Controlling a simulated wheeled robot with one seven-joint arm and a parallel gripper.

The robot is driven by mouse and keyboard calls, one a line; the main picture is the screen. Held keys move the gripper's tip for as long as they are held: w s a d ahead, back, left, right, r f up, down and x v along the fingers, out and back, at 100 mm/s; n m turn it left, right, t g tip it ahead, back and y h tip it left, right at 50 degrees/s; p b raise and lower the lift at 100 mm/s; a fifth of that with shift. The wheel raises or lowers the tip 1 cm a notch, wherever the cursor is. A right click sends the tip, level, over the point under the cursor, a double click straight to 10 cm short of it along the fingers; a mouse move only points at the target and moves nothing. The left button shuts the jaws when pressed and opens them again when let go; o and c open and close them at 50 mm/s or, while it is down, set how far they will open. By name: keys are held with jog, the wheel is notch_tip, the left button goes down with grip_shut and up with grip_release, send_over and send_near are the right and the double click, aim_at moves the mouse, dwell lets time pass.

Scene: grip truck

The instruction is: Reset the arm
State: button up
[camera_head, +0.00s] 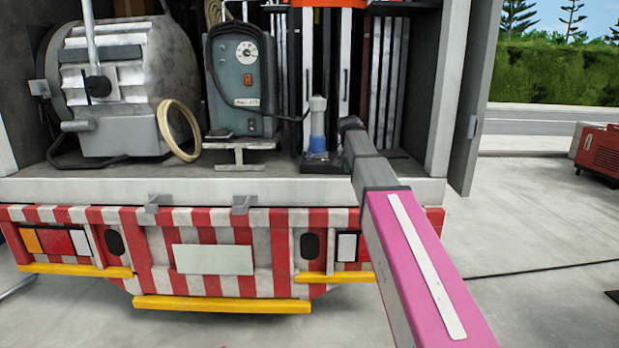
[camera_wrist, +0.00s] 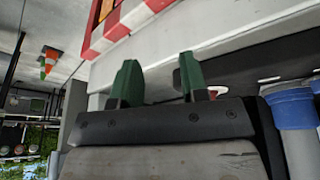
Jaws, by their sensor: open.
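My arm reaches from the lower right over the rear of the truck (camera_head: 214,258). My gripper shows only as a small dark end (camera_head: 350,124) in the head view, just right of a blue and grey upright cylinder (camera_head: 318,130). In the wrist view my gripper (camera_wrist: 159,78) has two green fingers, well apart, with nothing seen held between them. The fingers are near the pale truck bed edge (camera_wrist: 225,40). A blue cylinder (camera_wrist: 292,106) stands close on the right of the wrist view. The head view does not show the fingers clearly.
On the truck bed (camera_head: 100,188) are a large grey machine (camera_head: 120,85), a blue-grey box with a dial (camera_head: 240,90) and a beige ring (camera_head: 178,130). The open door (camera_head: 474,100) is right of my arm. A red unit (camera_head: 600,152) stands on open ground.

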jog(key=s+d+f+n+g, duration=0.1)
jog(key=s+f+n, duration=0.1)
jog(key=s+f, duration=0.7)
jog(key=s+d+f+n+g, duration=0.1)
jog(key=s+f, duration=0.3)
jog(key=f, duration=1)
jog(key=s+f+n+g+y, duration=0.1)
jog(key=s+f+n+y, duration=0.1)
jog(key=s+f, duration=1.2)
jog(key=s, duration=0.3)
jog(key=shift+s+f+n, duration=0.3)
jog(key=shift+f, duration=0.05)
